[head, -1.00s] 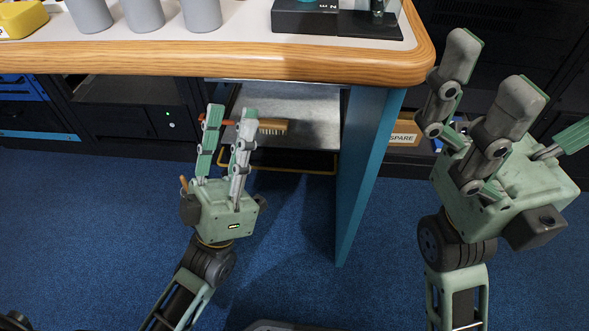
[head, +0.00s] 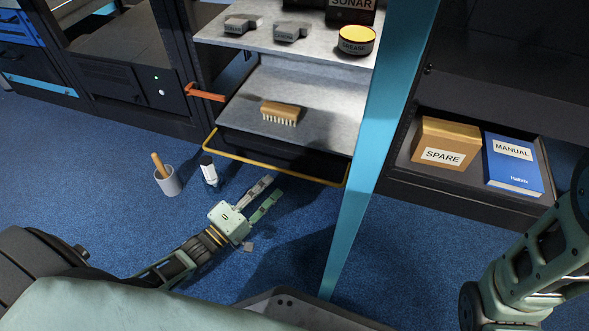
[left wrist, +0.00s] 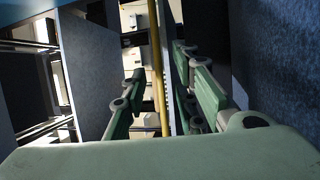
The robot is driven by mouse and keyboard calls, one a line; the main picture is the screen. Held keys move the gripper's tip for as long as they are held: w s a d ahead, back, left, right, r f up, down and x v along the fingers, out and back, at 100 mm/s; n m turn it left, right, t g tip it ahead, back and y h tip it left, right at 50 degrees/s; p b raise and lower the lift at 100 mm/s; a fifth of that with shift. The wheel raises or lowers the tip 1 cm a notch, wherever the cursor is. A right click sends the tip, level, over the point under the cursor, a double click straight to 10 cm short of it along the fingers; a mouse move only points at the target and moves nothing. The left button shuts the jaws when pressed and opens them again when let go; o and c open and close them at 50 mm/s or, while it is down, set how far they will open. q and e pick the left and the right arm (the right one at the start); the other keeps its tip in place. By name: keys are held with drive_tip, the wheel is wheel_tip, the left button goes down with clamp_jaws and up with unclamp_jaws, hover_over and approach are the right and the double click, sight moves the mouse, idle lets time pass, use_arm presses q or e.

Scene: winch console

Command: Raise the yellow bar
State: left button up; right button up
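The yellow bar (head: 270,168) is a thin rail low across the front of the shelf unit, just above the blue floor. Its ends bend back toward the unit. My left gripper (head: 274,187) is low over the floor in front of the bar, fingers pointing toward it. Its fingers are apart and empty. In the left wrist view the bar (left wrist: 157,65) runs upright in the picture, in line with the gap between the open fingers (left wrist: 152,98). I cannot tell whether the bar lies between the fingertips or beyond them. My right gripper is out of view; only my right arm shows.
A grey cup with a wooden handle (head: 168,181) and a small white-and-dark item (head: 209,170) stand left of my left gripper. An orange lever (head: 205,93) sticks out above the bar. A brush (head: 281,113) lies on the shelf. A blue panel (head: 375,150) stands to the right.

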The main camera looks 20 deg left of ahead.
sight(283, 170)
use_arm(q)
drive_tip(key=b+x, duration=0.3)
drive_tip(key=x, duration=0.4)
drive_tip(key=shift+r+b, duration=0.15)
drive_tip(key=shift+b, duration=0.2)
drive_tip(key=shift+c, duration=0.3)
clamp_jaws()
